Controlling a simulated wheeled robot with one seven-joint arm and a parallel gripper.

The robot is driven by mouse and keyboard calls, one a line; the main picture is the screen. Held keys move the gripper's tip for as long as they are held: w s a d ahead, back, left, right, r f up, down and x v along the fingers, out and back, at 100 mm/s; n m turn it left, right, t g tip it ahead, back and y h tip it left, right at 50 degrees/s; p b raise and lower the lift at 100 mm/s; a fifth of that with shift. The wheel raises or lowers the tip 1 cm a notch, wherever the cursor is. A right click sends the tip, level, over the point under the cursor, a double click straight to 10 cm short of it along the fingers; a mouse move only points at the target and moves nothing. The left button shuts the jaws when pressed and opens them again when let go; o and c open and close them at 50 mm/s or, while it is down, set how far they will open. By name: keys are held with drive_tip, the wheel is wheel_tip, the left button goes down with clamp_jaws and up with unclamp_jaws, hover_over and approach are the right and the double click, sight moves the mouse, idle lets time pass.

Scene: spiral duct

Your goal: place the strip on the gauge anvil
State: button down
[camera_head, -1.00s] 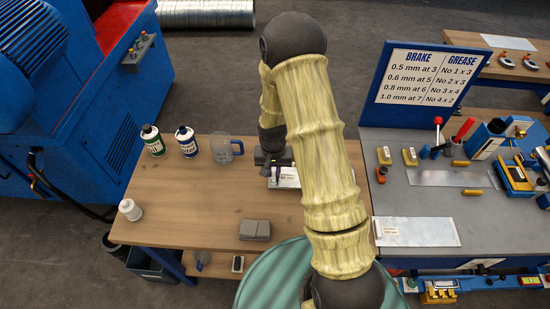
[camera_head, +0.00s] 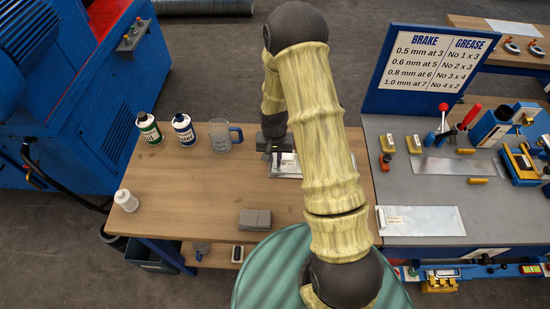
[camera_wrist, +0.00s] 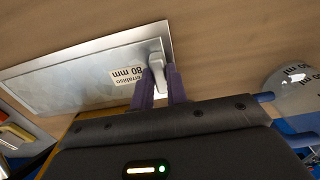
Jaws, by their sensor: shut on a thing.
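The strip is a flat silver metal sheet with a white "80 mm" label (camera_wrist: 70,82) in the wrist view. It lies at the wooden bench top. In the head view the strip (camera_head: 284,170) shows only partly, with my arm hiding its right part. My gripper (camera_wrist: 158,80) is shut on a small pale grey tab at the strip's edge. In the head view my gripper (camera_head: 277,155) is at the strip's far left end. I cannot tell whether the strip is lifted off the wood. I cannot surely pick out the gauge anvil.
A clear mug (camera_head: 220,136), a blue-labelled bottle (camera_head: 185,132) and a green-labelled bottle (camera_head: 149,130) stand left of my gripper. A grey block (camera_head: 255,219) lies nearer. The grey bench (camera_head: 400,160) on the right holds tools, other metal sheets and a sign (camera_head: 428,68).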

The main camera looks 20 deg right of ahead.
drive_tip(key=c, duration=1.8)
unclamp_jaws()
drive_tip(key=shift+w+f, duration=0.1)
drive_tip(key=o, duration=0.4)
wheel_tip(320, 180, up, 12)
drive_tip(key=shift+r+b, duration=0.15)
drive_tip(key=shift+b, duration=1.1)
drive_tip(key=shift+w, duration=0.1)
